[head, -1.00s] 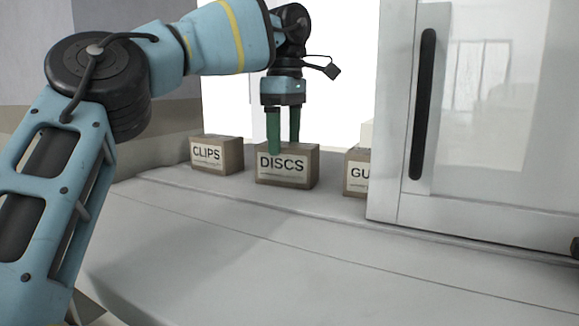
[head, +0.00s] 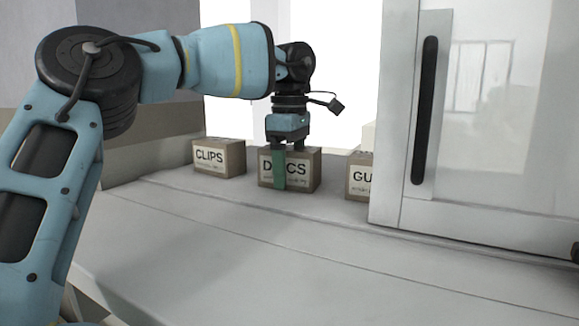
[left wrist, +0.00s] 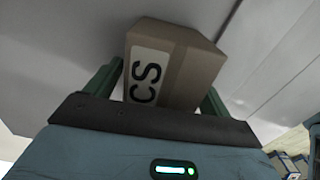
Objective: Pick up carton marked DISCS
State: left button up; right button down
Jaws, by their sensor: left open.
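The brown carton marked DISCS (head: 305,172) stands upright on the pale grey worktop, in the middle of the head view. My left gripper (head: 290,178) points straight down around it, with one green finger in front of the label and the other hidden behind the carton. In the left wrist view the carton (left wrist: 178,62) lies between the two green fingers, which are open, one on each side. I cannot tell whether either finger touches it. My right gripper is not in view.
A carton marked CLIPS (head: 219,157) stands to the left. A carton marked GU... (head: 359,177) stands to the right, partly hidden by a white cabinet door (head: 392,120) with a dark handle (head: 424,110). The worktop (head: 250,250) in front is clear.

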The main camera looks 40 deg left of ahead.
aim_at(288, 148)
pick_arm(q)
jog(key=c, duration=1.1)
jog(key=shift+r, duration=0.1)
jog(key=shift+c, duration=0.2)
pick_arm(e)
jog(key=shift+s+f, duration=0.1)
